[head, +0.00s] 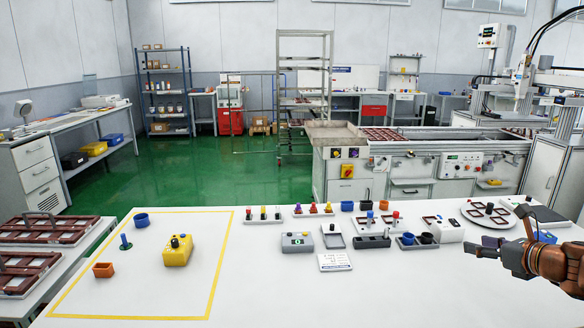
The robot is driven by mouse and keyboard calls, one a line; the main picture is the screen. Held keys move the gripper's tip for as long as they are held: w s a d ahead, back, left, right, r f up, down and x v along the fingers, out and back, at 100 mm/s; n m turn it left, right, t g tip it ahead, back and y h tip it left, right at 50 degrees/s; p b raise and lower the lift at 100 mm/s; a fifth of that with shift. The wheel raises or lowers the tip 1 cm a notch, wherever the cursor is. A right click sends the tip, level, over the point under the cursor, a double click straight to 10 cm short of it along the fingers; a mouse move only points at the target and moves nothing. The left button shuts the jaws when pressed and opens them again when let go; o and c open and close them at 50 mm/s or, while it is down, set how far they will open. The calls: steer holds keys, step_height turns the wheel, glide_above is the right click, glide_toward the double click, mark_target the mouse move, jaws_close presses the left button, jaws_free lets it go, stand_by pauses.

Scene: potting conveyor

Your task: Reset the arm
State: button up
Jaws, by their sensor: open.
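My gripper (486,247) is at the right side of the head view, on my orange and brown arm, which comes in from the right edge. Its dark fingers point left, above the right part of the white table (330,290). The jaws are open and I see nothing held between them. The arm hides part of the table's right end and part of a blue item (545,236).
A yellow-outlined area at left holds a yellow block (177,251), an orange cup (103,270), a blue ring (141,220) and a blue peg (125,243). Several small fixtures line the table's far middle. The front middle is clear. A conveyor machine (420,170) stands behind.

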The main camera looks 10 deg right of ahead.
steer(key=s+a+f+n+g+y+b, duration=0.1)
steer(key=s+a+f+n+g+y, duration=0.15)
steer(key=a+n, duration=0.45)
steer(key=s+a+f+n+g+y+b, duration=0.1)
steer(key=a+f+n+g+b, duration=0.15)
steer(key=a, duration=0.95)
steer(key=s+a+f+n+g+y+b, duration=0.1)
steer(key=a+f+n+g, duration=0.15)
steer(key=a+n, duration=0.5)
steer(key=s+a+f+n+g+b, duration=0.1)
steer(key=s+a+f+n+g, duration=0.3)
steer(key=s+a, duration=0.35)
steer(key=s+f+n+g+h+b, duration=0.25)
steer(key=s+f+n, duration=0.3)
steer(key=s, duration=0.45)
steer(key=s+f+n+g+h+b, duration=0.2)
steer(key=s+f+n+h, duration=0.4)
steer(key=s, duration=0.5)
step_height(320, 180, up, 19)
steer(key=d+n+y+p, duration=0.1)
steer(key=p, duration=1.5)
steer(key=shift+w+t+y+p, duration=0.25)
steer(key=shift+t+y+p, duration=0.15)
